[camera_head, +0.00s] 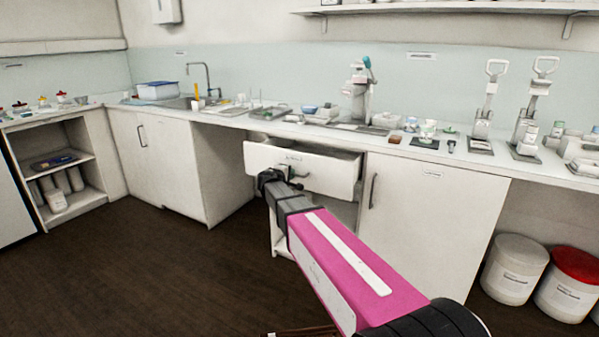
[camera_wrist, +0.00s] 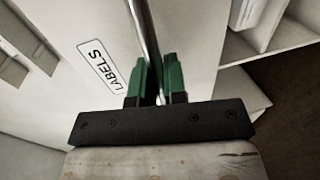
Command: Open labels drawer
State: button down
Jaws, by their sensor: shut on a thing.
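The labels drawer (camera_head: 325,178) is a white drawer under the counter, and it stands pulled out from the cabinet in the head view, with its dark inside partly showing. Its front (camera_wrist: 95,35) fills much of the wrist view and bears a tag reading LABELS (camera_wrist: 101,67). A metal bar handle (camera_wrist: 146,35) runs between the green fingers of my gripper (camera_wrist: 158,80). The gripper is shut on this handle. In the head view my gripper (camera_head: 285,178) is at the drawer front, and my arm hides part of the space below.
A cabinet door with a handle (camera_head: 373,191) is just right of the drawer, apparently closed. An open shelf space shows below the drawer. Lidded buckets (camera_head: 514,269) stand on the floor at right. The counter above holds presses and small items. Dark floor at left is clear.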

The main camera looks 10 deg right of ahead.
jog(key=f+v, duration=0.2)
jog(key=v, duration=0.7)
jog(key=f+v, duration=0.2)
jog(key=v, duration=0.8)
jog(key=shift+s+a, duration=0.25)
jog(key=shift+s, duration=0.15)
jog(key=c, duration=1.2)
grip_release()
jog(key=v, duration=1)
jog(key=shift+s+a, duration=0.25)
jog(key=shift+s, duration=0.05)
